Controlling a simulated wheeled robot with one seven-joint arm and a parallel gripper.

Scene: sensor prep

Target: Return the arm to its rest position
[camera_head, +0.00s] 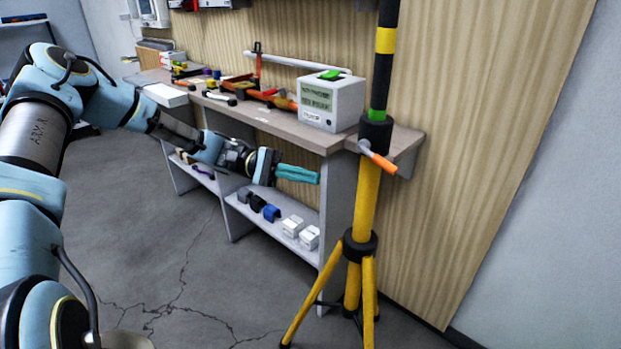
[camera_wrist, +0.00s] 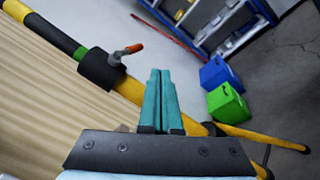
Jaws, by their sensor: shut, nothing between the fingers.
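My arm reaches in from the left in the head view, bent at the elbow, with its forearm stretched toward the workbench. My gripper (camera_head: 318,178) has teal fingers, held together and empty, in front of the bench's open lower part and left of the yellow tripod. In the wrist view my gripper (camera_wrist: 160,72) also shows its two teal fingers side by side with nothing between them. The tripod pole (camera_wrist: 130,90) passes behind the fingers there.
The yellow tripod (camera_head: 364,215) stands close to the right of my fingertips, with an orange-handled clamp (camera_head: 378,158). The bench (camera_head: 290,130) carries a white box device (camera_head: 331,101) and tools. White boxes (camera_head: 301,232) sit on its lower shelf. Blue (camera_wrist: 215,72) and green (camera_wrist: 228,103) boxes stand on the floor.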

